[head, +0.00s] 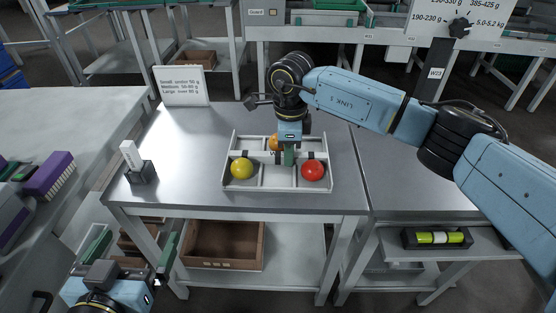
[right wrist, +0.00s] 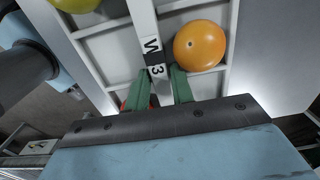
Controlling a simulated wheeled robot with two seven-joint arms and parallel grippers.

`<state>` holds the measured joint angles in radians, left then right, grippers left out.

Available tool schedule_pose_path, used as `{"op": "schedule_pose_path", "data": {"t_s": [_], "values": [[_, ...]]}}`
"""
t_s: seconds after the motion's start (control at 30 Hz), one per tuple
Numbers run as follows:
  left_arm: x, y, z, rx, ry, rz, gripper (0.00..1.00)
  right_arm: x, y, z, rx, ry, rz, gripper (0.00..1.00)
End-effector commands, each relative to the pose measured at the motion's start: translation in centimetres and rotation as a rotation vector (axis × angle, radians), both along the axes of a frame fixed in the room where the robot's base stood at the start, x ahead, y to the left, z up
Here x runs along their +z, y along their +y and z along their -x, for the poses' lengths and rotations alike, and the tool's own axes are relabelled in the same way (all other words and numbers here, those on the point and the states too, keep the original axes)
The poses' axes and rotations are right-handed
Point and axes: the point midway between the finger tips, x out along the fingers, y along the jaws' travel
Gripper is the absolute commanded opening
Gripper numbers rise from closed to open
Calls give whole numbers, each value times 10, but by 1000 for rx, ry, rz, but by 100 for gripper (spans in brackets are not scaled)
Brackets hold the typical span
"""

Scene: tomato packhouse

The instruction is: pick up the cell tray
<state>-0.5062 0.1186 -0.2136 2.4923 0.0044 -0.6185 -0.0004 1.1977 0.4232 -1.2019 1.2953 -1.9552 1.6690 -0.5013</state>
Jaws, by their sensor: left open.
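The cell tray (head: 262,187) is pale, shallow and divided into cells, and it lies on the grey table. It holds a yellow tomato (head: 242,168), a red tomato (head: 313,170) and an orange tomato (head: 275,142), partly hidden by my right arm. My right gripper (head: 289,158) points down at the tray's middle. In the right wrist view, its green fingers (right wrist: 161,78) hug both sides of the tray's central bar (right wrist: 148,35), which carries a marking. The orange tomato (right wrist: 200,45) is beside the right finger. My left gripper (head: 169,257) is open and empty, low at the left, away from the tray.
A size-class sign (head: 180,86) stands at the table's back left. A small dark holder with a white card (head: 141,172) is near its left edge. A brown crate (head: 222,246) sits on the shelf below.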

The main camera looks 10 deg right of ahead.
Motion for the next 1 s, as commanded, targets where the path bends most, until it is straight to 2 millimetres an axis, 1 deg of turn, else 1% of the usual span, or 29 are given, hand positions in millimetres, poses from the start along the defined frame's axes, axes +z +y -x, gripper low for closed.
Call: {"op": "schedule_pose_path", "data": {"t_s": [0.33, 0.37, 0.53, 0.83, 1.0], "values": [[-1, 0, 0, 0, 2, 0, 100, -2, 0, 0, -1, 0, 0, 24], [-1, 0, 0, 0, 2, 0, 100, -2, 0, 0, -1, 0, 0, 22], [-1, 0, 0, 0, 2, 0, 100, -1, 0, 0, -1, 0, 0, 0], [-1, 0, 0, 0, 3, 0, 100, 0, 0, 0, 0, -1, -1, 0], [2, 0, 0, 0, 3, 0, 100, 7, 0, 0, 0, -1, -1, 0]]}}
